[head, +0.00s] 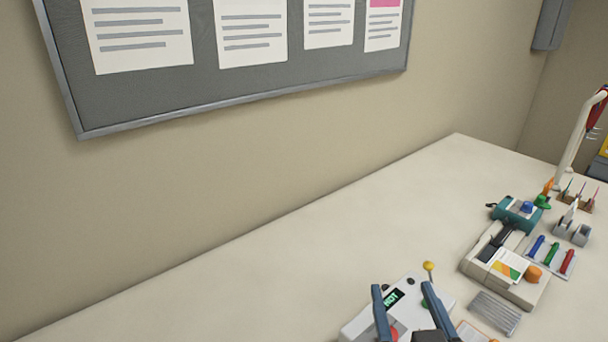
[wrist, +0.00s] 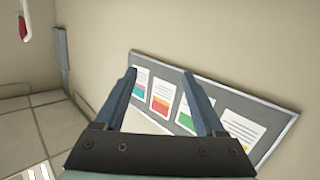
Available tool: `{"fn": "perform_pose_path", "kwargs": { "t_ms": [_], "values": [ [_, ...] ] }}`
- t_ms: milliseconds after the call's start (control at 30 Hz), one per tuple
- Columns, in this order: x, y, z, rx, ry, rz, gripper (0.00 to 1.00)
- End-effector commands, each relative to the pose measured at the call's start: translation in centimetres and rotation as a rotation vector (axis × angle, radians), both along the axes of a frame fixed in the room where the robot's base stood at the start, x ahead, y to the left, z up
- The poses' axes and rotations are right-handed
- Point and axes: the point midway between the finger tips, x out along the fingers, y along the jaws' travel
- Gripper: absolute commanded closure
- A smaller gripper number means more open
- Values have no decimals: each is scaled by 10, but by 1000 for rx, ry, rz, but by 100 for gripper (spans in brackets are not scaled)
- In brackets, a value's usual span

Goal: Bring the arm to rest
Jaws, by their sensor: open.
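My gripper (head: 403,298) shows at the bottom of the head view, its two dark blue fingers spread apart with nothing between them. In the wrist view the same open fingers (wrist: 165,98) point toward the wall and the notice board. In the head view the gripper covers part of a white machine (head: 417,280) with a small dark display with green letters. A red part of that machine shows between the fingers. I cannot tell how high my gripper is above the machine.
A grey notice board (head: 240,82) with papers hangs on the wall. At the right of the bench (head: 330,225) stand a beige machine (head: 530,288), a teal device (head: 517,213), a pen tray (head: 550,258) and a ribbed grey block (head: 495,312). The bench's middle and left are clear.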

Motion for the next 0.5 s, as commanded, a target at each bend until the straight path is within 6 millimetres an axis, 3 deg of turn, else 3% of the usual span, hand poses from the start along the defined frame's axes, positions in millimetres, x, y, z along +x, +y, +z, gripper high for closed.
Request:
{"fn": "perform_pose_path", "kwargs": {
  "t_ms": [33,233,400,500],
  "values": [
    [11,12,43,-20,-80,8,28],
    [22,55,181,-43,-373,19,28],
    [0,96,291,-23,-634,45,28],
    [-22,115,342,0,-770,65,28]
  ]
}}
